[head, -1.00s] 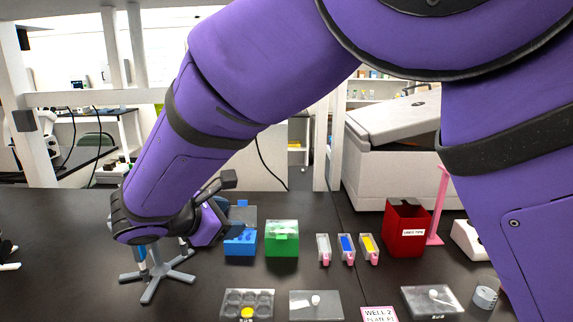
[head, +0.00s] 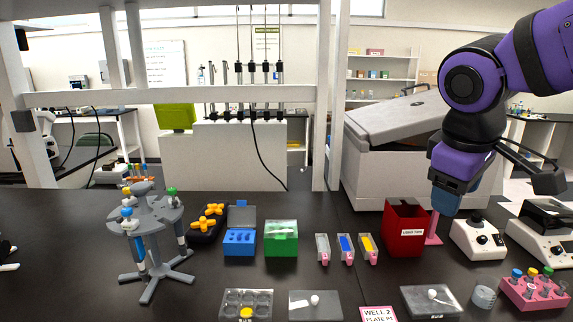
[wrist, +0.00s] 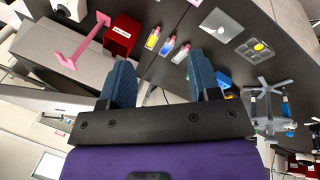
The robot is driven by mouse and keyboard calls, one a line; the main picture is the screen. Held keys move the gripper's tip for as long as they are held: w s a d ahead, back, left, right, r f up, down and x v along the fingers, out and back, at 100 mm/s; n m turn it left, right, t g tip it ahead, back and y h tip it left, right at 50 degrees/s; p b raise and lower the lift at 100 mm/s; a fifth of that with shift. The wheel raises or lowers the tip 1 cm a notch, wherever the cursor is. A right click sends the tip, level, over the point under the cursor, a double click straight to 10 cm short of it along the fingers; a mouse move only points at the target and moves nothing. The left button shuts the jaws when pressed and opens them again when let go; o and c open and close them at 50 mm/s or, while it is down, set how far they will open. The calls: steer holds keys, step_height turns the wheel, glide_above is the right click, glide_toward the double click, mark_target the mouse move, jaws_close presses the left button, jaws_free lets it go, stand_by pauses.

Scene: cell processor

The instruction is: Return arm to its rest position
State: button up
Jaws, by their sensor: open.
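My purple arm is folded at the upper right of the head view. My gripper (head: 447,196) hangs there, pointing down over the back right of the bench, beside the red bin and in front of the large white machine. In the wrist view my gripper (wrist: 163,88) shows two blue fingers spread apart with nothing between them. The fingers are clear of the bench items.
The red bin (head: 405,228) and a pink stand stand closest to my gripper. A grey pipette carousel (head: 143,215), blue box (head: 240,240), green box (head: 281,239) and small reservoirs (head: 346,249) stand leftward. A white centrifuge (head: 387,150) is behind.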

steer(key=s+d+m+t+y, duration=0.2)
steer(key=s+d+m, duration=0.2)
steer(key=s+m, duration=0.3)
steer(key=s, duration=0.3)
steer(key=shift+s+d+f, duration=0.15)
steer(key=shift+d+f, duration=0.15)
steer(key=shift+d, duration=0.1)
